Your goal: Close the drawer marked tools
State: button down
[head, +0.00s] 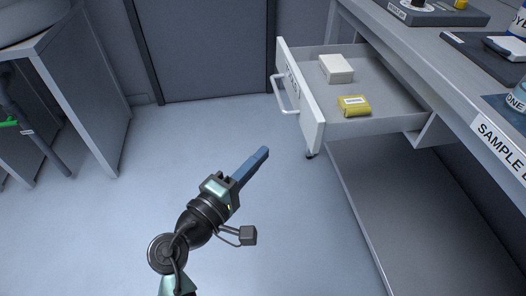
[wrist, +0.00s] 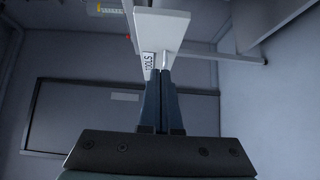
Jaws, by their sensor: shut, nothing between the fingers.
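The drawer (head: 388,122) marked tools stands pulled out of the bench, to the left, in the head view. Its white front panel (head: 306,108) has a bar handle (head: 280,95) and a label seen at a steep slant. My gripper (head: 264,152) is shut and empty, below and left of the drawer front in the head view. It looks apart from the front there; the wrist view does not show the exact gap.
The drawer holds a pale box (head: 336,68) and a yellow packet (head: 354,106). The bench top (head: 440,58) carries trays and containers, with a shelf (head: 390,200) below. A grey cabinet (head: 88,75) stands at left. The floor (head: 110,225) around my arm is clear.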

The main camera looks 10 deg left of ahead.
aim_at(403, 121)
jog(key=shift+w+d+b, duration=0.4)
jog(key=shift+w+d, duration=1.4)
jog(key=shift+w, duration=0.15)
jog(key=shift+w+d+b, duration=0.4)
jog(key=shift+w+d, duration=1.35)
jog(key=shift+w, duration=0.2)
jog(key=w+d, duration=0.2)
jog(key=d, duration=0.5)
jog(key=w+d+p, duration=0.1)
jog(key=w+d, duration=0.2)
jog(key=d, duration=0.5)
jog(key=w+d+p, duration=0.1)
jog(key=w+d, duration=0.1)
jog(key=d, duration=0.6)
jog(key=shift+w, duration=0.15)
jog(key=shift+w+d+r, duration=0.1)
jog(key=shift+d+r, duration=0.05)
jog(key=shift+d, duration=0.15)
